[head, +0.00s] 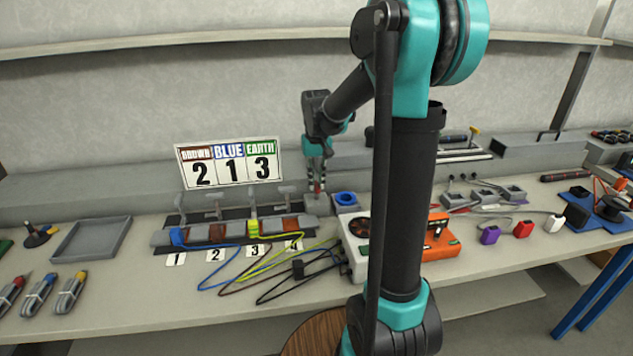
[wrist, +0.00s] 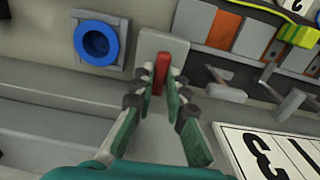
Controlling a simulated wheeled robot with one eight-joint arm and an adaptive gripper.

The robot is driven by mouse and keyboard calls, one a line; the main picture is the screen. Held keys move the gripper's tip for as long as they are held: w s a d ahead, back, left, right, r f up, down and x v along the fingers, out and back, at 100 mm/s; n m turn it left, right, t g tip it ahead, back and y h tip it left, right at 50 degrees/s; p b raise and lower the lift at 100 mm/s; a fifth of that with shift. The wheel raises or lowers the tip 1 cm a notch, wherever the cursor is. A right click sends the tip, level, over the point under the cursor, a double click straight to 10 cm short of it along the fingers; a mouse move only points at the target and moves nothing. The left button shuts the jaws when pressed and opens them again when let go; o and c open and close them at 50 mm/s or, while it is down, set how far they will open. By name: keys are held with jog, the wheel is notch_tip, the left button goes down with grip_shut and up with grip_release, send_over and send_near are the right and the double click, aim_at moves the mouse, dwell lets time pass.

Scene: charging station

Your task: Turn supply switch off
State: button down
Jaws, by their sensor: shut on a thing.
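The supply switch shows in the wrist view as a red lever (wrist: 162,68) on a light grey plate (wrist: 176,45). My gripper (wrist: 156,84) has its two fingertips on either side of the red lever and is shut on it. In the head view my gripper (head: 317,184) reaches down to the small red switch at the back of the bench, right of the terminal row. Its fingers hide part of the lever there. I cannot tell from these frames whether the switch is on or off.
A blue round socket (head: 345,198) sits just right of the switch. A terminal row (head: 288,225) with raised levers and coloured wires lies to the left. A sign (head: 228,163) reading brown 2, blue 1, earth 3 stands behind. An orange and white tester (head: 425,240) stands in front to the right.

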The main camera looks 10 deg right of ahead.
aim_at(317, 185)
jog(key=c, duration=1.5)
grip_release()
jog(key=shift+c, duration=0.2)
notch_tip(317, 185, up, 12)
